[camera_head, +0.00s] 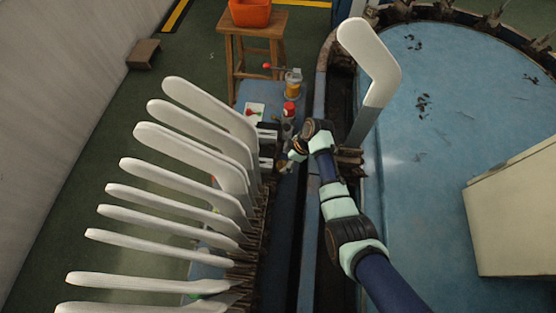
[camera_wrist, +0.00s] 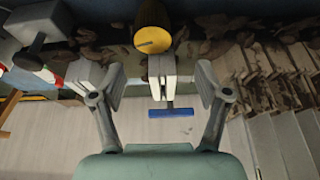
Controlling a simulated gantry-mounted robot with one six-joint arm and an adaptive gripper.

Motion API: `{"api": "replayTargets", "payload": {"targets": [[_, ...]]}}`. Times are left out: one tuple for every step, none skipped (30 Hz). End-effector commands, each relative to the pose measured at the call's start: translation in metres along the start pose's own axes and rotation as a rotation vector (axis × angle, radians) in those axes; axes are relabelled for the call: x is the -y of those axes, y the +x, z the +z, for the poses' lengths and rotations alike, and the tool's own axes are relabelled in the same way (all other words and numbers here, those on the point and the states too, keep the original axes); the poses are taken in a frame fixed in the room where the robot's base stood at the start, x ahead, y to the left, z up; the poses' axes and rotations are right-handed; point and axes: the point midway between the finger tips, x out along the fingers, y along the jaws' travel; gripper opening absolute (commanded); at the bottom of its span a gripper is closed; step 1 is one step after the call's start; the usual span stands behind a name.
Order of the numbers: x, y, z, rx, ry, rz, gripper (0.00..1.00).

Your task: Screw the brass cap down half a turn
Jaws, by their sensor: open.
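The brass cap (camera_wrist: 153,38) is a yellow-brown cylinder with a flat, slotted-looking face, at the top centre of the wrist view. Below it in the picture is a pale grey block (camera_wrist: 160,70) with a thin stem and a blue crossbar (camera_wrist: 171,113). My gripper (camera_wrist: 160,88) is open, one finger on each side of the block, with gaps on both sides. The cap lies above the fingertips in the picture, and no finger visibly touches it. In the head view my gripper (camera_head: 288,160) is at the narrow bench by the board rack; I cannot make out the cap there.
White sock boards (camera_head: 190,160) stick out in a row at the left. One upright board (camera_head: 370,70) stands right of my wrist. A red-capped jar (camera_head: 290,110) and an amber container (camera_head: 293,85) stand behind. A wooden stool (camera_head: 250,30) is farther back.

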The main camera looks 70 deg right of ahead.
Motion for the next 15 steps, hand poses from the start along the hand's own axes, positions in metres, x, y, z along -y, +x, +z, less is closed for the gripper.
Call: {"api": "replayTargets", "payload": {"targets": [[0.0,-0.001,0.001,-0.009,-0.019,0.004,0.75],[0.0,0.0,0.001,-0.012,-0.027,0.004,0.75],[0.0,0.001,0.001,-0.013,-0.031,0.005,0.75],[0.0,0.002,0.001,-0.013,-0.031,0.004,0.75],[0.0,0.004,0.002,-0.012,-0.031,0.004,0.75],[0.0,0.008,0.002,-0.012,-0.031,0.003,0.75],[0.0,0.013,0.002,-0.011,-0.03,0.002,0.75],[0.0,0.018,0.003,-0.011,-0.03,0.002,0.75],[0.0,0.026,0.003,-0.011,-0.03,0.002,0.75],[0.001,0.033,0.003,-0.01,-0.03,0.001,0.75],[0.001,0.039,0.003,-0.01,-0.03,0.001,0.75],[0.0,0.048,0.003,-0.01,-0.03,0.001,0.75],[0.001,0.053,0.003,-0.01,-0.03,0.001,0.75],[0.0,0.058,0.003,-0.01,-0.029,0.002,0.75],[0.0,0.065,0.003,-0.01,-0.029,0.002,0.75]]}}
